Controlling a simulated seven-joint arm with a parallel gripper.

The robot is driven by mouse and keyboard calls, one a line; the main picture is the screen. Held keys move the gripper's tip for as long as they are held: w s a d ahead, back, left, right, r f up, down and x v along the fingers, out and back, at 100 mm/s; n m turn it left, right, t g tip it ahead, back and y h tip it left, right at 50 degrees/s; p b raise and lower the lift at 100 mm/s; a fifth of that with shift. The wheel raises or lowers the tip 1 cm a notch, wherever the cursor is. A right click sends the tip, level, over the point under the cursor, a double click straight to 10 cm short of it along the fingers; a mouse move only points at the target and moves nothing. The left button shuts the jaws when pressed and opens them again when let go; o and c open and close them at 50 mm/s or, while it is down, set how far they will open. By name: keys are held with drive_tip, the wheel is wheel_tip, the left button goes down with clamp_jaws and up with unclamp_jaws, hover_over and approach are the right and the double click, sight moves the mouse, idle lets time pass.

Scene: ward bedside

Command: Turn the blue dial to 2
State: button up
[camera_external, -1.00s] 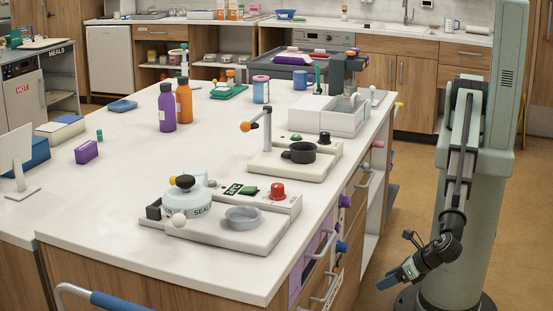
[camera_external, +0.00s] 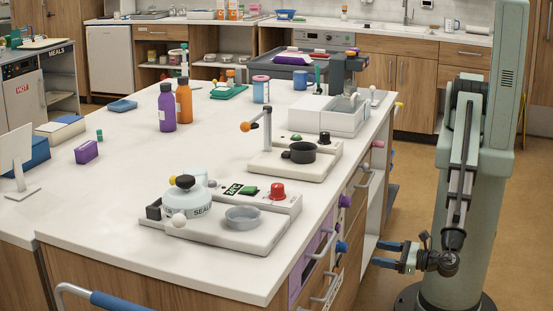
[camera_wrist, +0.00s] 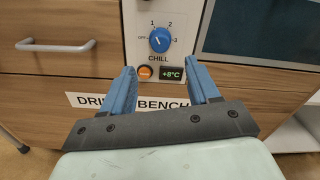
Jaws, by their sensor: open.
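The blue dial (camera_wrist: 159,40) sits on a pale panel marked CHILL, with 1, 2 and 3 printed around it. Its white pointer mark looks tilted to the upper left, but the exact setting is too small to read surely. The dial also shows at the bench's front side in the external view (camera_external: 342,247). My gripper (camera_wrist: 162,78) is open and empty, with its blue fingers spread below the dial in the wrist view. In the external view my gripper (camera_external: 375,254) is level, facing the bench, to the right of the dial and apart from it.
Below the dial are an orange button (camera_wrist: 145,72) and a +8°C display (camera_wrist: 171,74). A drawer handle (camera_wrist: 55,45) juts out at the left, and a dark window (camera_wrist: 260,35) is at the right. A purple knob (camera_external: 345,201) is on the same bench side.

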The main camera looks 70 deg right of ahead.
sight(347, 248)
drive_tip(key=w, duration=1)
drive_tip(key=shift+w, duration=0.25)
drive_tip(key=c, duration=1)
drive_tip(key=shift+c, duration=0.2)
drive_tip(key=shift+m, duration=0.4)
drive_tip(key=m, duration=0.5)
drive_tip(key=shift+d+m, duration=0.1)
drive_tip(key=shift+m, duration=0.2)
drive_tip(key=m, duration=0.5)
drive_tip(key=shift+m, duration=0.3)
